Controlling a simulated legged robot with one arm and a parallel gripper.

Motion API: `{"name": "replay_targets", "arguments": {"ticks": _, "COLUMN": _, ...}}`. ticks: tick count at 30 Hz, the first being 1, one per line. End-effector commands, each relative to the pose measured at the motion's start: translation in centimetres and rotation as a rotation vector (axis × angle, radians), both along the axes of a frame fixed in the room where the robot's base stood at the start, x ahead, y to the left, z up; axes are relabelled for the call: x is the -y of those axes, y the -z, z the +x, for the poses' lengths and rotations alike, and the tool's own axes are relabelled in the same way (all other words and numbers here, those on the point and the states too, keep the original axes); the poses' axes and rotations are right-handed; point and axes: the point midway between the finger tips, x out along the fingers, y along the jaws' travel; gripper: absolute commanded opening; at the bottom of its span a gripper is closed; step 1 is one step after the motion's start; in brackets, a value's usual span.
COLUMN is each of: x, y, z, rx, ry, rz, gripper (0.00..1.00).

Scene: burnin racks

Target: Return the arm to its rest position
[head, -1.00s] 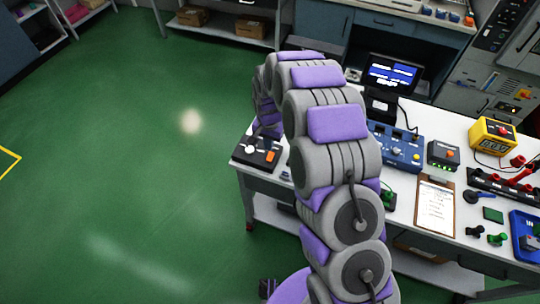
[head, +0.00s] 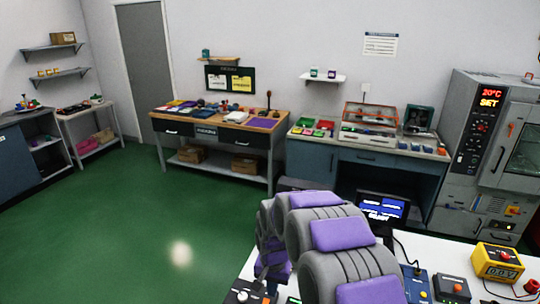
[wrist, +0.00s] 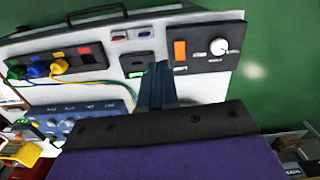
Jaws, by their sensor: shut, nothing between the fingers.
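My grey and purple arm (head: 340,236) rises from the bottom of the head view and bends over near the left end of the white bench (head: 450,256). My gripper is hidden behind the arm links in the head view. In the wrist view my gripper (wrist: 155,82) points over the bench top, its two dark fingers together with nothing between them. A black box with an orange switch and white knob (wrist: 207,51) lies just right of the fingertips. I cannot tell the height of the fingers above the bench.
A blue instrument box (wrist: 85,122) and a panel with coloured plugs and wires (wrist: 62,64) are on the bench. A yellow meter (head: 499,261) stands at the right. Green floor (head: 130,225) is open on the left. A wooden workbench (head: 215,120) and an oven (head: 485,150) stand behind.

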Motion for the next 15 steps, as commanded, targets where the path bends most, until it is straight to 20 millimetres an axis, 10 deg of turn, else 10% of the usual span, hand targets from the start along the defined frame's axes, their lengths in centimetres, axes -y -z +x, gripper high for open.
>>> {"name": "replay_targets", "arguments": {"ticks": 15, "x": 7.4, "y": -11.5, "z": -13.6, "rx": -0.055, "ry": -0.146, "rz": 0.0, "gripper": 0.0}}
